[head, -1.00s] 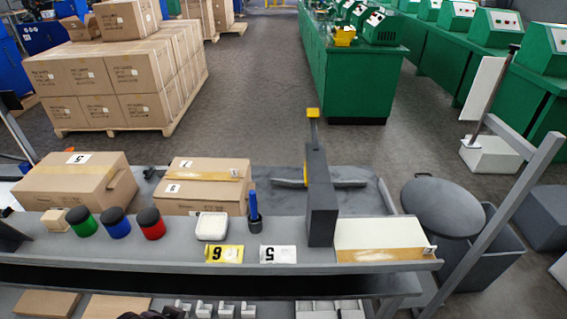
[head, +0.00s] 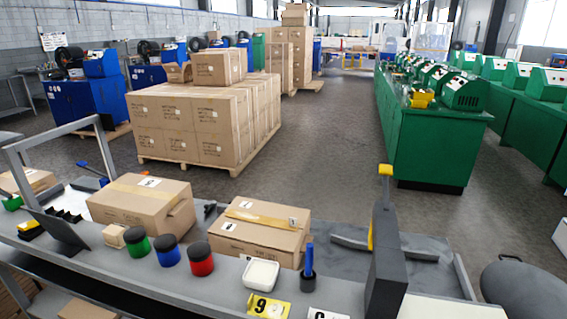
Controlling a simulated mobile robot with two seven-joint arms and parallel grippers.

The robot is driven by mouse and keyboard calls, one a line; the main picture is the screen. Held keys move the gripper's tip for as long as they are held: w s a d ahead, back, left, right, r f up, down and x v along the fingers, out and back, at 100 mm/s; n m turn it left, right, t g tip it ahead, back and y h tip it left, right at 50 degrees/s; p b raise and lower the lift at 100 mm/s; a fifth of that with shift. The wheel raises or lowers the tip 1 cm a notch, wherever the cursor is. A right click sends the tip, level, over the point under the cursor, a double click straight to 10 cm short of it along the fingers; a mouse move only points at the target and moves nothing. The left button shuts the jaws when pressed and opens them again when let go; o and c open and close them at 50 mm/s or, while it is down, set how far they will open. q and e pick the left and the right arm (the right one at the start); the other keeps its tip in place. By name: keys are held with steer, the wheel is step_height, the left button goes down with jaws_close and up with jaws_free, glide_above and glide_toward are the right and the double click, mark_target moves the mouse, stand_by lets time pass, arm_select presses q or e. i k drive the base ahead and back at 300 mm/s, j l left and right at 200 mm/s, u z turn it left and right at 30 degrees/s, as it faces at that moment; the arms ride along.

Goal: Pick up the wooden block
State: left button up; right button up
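A small pale wooden block (head: 115,236) sits on the grey shelf of the workbench in the head view, left of centre. It stands just left of a jar with a green body and black lid (head: 137,241). Its lower edge rests on the shelf and nothing covers it. Neither of my grippers shows in the view.
Blue (head: 167,250) and red (head: 200,259) jars continue the row, then a white dish (head: 261,274) and a pen cup (head: 307,283). Cardboard boxes (head: 140,199) stand behind. A dark tilted panel (head: 61,231) is left of the block. A tall grey post (head: 384,260) rises at right.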

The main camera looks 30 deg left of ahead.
mark_target(112, 235)
steer(key=u, duration=2.15)
steer(key=z, duration=0.3)
steer(key=i+j+z, duration=0.2)
steer(key=z, duration=0.3)
steer(key=i+j+z, duration=0.1)
steer(key=j+z, duration=0.2)
steer(key=z, duration=0.2)
steer(key=i+j+z, duration=0.15)
steer(key=j, duration=0.25)
steer(key=j+z, duration=0.15)
steer(key=j, duration=0.25)
steer(key=i, duration=0.05)
